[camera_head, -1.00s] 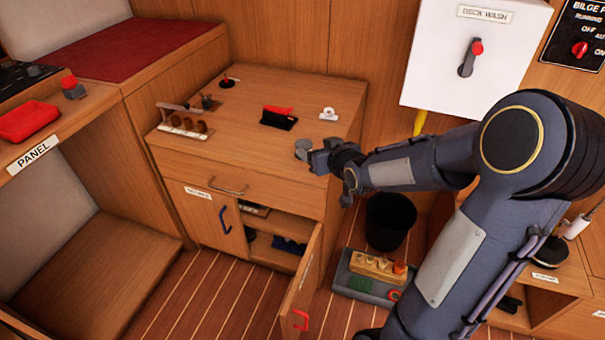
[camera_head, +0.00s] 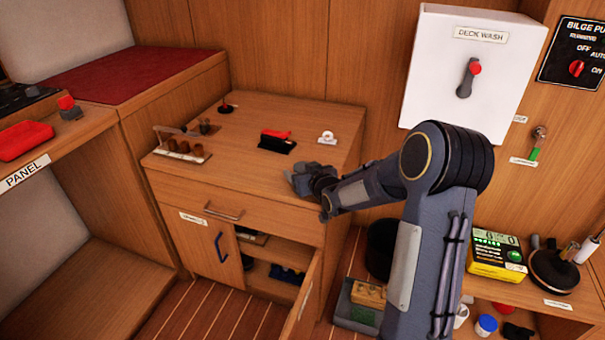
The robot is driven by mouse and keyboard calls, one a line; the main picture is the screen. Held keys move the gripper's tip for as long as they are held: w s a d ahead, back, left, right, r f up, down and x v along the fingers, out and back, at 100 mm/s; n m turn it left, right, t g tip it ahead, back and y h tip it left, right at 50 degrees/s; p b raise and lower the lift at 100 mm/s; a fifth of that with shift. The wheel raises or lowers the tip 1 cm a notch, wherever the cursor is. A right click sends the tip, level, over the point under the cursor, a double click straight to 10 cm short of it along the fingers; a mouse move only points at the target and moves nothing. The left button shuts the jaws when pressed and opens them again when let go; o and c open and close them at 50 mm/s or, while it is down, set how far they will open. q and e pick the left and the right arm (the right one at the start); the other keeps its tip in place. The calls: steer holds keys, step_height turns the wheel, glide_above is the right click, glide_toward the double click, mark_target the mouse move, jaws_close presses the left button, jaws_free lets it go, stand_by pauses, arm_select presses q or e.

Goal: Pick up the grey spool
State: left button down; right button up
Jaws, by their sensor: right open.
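The grey spool (camera_head: 308,167) stands on the wooden cabinet top near its front right corner. Only a small part of it shows, as my right gripper covers the rest. My right gripper (camera_head: 296,181) is open and right at the spool, in front of it in this view. I cannot tell whether the spool lies between the fingers or touches them. My left gripper is out of view.
Below, a cabinet door (camera_head: 307,290) hangs open. A black bucket (camera_head: 381,250) stands to the right.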

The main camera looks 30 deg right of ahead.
steer(key=c, duration=1)
